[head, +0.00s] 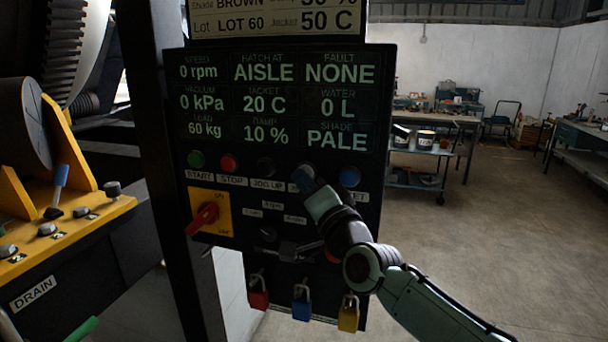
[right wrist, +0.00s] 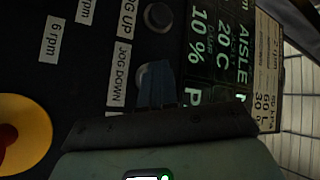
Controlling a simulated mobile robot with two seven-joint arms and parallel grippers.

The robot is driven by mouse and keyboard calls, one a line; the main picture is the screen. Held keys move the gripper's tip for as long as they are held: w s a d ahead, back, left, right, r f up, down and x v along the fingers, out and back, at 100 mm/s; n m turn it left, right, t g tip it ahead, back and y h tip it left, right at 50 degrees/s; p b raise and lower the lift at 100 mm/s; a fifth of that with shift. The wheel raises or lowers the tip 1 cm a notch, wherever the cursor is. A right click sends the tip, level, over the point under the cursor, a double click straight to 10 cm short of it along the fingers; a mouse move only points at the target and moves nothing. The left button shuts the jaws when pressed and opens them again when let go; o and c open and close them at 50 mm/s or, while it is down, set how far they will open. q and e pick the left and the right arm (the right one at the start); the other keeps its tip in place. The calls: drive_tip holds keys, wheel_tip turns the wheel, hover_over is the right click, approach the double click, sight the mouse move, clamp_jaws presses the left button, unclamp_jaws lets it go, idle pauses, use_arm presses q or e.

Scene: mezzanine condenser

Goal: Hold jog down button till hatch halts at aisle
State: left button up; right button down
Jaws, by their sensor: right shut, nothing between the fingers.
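The black control panel (head: 280,140) fills the middle of the head view. Its display (head: 265,68) reads HATCH AT AISLE, 0 rpm, FAULT NONE. My right gripper (head: 305,180) is shut and empty, its fingertips at the jog down button, which they largely cover in the head view. My left gripper is not in view.
The jog up button (head: 266,167), red stop button (head: 228,163) and blue button (head: 349,177) sit in the same row. A red rotary switch (head: 203,218) and padlocks (head: 302,303) are lower. Yellow machinery (head: 75,230) stands left; open floor (head: 500,240) lies right.

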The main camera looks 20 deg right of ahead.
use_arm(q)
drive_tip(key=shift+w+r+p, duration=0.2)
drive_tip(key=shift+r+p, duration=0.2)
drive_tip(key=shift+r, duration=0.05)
use_arm(e)
drive_tip(key=shift+s+a, duration=0.5)
drive_tip(key=shift+s, duration=0.2)
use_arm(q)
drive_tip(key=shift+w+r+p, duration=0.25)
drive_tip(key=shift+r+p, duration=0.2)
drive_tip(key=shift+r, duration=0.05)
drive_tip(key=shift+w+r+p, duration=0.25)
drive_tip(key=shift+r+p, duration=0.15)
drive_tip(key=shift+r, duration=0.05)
use_arm(e)
drive_tip(key=s+a, duration=0.1)
drive_tip(key=s, duration=0.1)
drive_tip(key=s+a, duration=0.1)
drive_tip(key=s, duration=0.1)
drive_tip(key=shift+a, duration=0.4)
